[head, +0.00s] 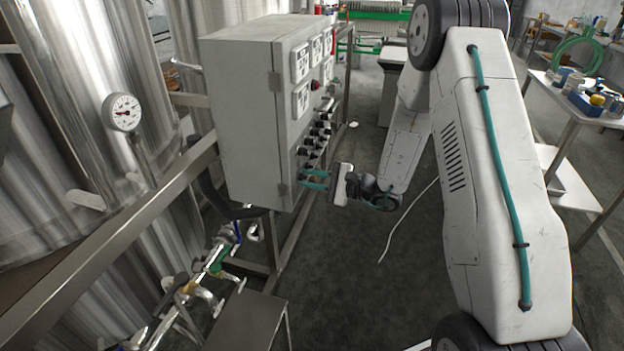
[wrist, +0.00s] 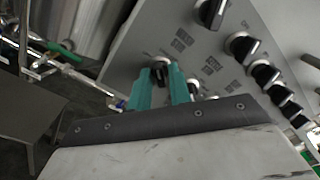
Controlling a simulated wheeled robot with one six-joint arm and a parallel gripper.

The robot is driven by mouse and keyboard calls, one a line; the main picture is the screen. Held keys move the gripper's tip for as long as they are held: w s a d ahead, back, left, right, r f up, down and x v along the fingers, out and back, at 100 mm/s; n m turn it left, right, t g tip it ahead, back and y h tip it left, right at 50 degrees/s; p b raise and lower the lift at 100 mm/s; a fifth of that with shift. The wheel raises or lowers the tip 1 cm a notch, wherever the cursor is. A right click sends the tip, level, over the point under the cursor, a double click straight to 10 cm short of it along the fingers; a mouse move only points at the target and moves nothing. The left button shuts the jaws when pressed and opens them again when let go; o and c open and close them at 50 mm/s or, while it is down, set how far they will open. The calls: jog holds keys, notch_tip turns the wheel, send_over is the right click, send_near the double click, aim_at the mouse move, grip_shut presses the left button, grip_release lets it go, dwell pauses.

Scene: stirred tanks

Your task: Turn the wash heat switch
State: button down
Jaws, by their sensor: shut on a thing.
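The grey control cabinet (head: 245,120) stands left of centre in the head view, with black rotary switches (head: 318,131) on its right-hand face. My gripper (head: 316,180) is at the lower part of that face, its teal fingers pointing at the panel. In the wrist view my gripper (wrist: 165,85) is shut on a black rotary switch (wrist: 163,64), partly hidden between the teal fingers. Labels beside the switches are too small to read, so I cannot tell which is the wash heat switch. Another black switch (wrist: 211,12) sits above it, others to the right.
A steel frame rail (head: 120,235) runs along the left beside large steel tanks (head: 70,120). Pipes with coloured valves (head: 215,262) and a low metal table (head: 247,322) lie below the cabinet. A bench (head: 570,110) with tools stands right. The floor behind my arm is largely open.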

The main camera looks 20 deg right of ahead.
jog(key=m, duration=0.5)
jog(key=shift+m, duration=0.3)
dwell(0.4)
jog(key=shift+s, duration=0.1)
jog(key=c, duration=1.5)
grip_release()
jog(key=v, duration=0.8)
jog(key=shift+a+f, duration=0.1)
jog(key=shift+f, duration=0.05)
